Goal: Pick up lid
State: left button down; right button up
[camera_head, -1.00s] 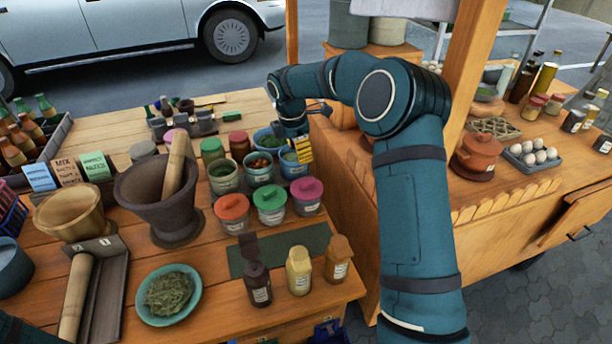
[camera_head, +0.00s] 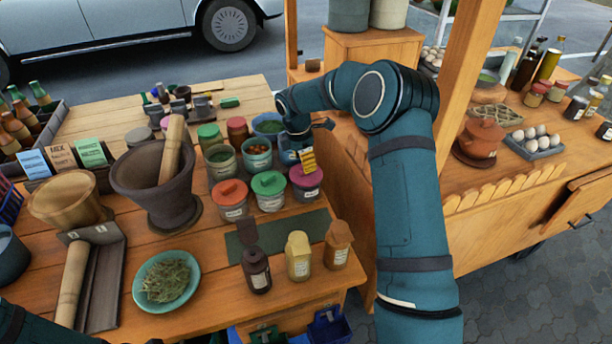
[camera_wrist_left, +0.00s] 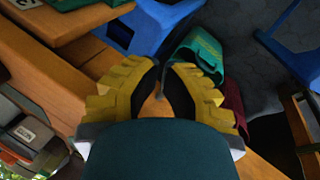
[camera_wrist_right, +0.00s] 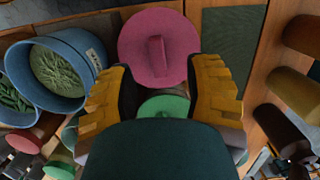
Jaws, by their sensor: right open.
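A round magenta lid (camera_head: 307,175) with a raised bar handle sits on a jar at the right end of the front jar row. In the right wrist view the lid (camera_wrist_right: 159,48) lies just beyond and between the fingertips. My right gripper (camera_head: 307,160) is open and empty, pointing down close above the lid; I cannot tell whether it touches. Green (camera_head: 268,183) and orange (camera_head: 230,192) lids sit on the neighbouring jars. My left gripper (camera_wrist_left: 161,66) is shut and empty, away from the jars; only its arm shows at the head view's lower left.
Open spice jars (camera_head: 257,154) stand behind the lidded row. A green mat (camera_head: 300,229) and small bottles (camera_head: 298,256) lie in front. The mortar (camera_head: 160,182) with its pestle stands left. A wooden post (camera_head: 458,95) rises right of my right arm.

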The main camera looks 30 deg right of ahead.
jog(key=f, duration=0.3)
jog(key=shift+d+f+b, duration=0.3)
jog(key=shift+f+b, duration=0.05)
jog(key=shift+c, duration=0.4)
grip_shut()
jog(key=shift+r, duration=0.1)
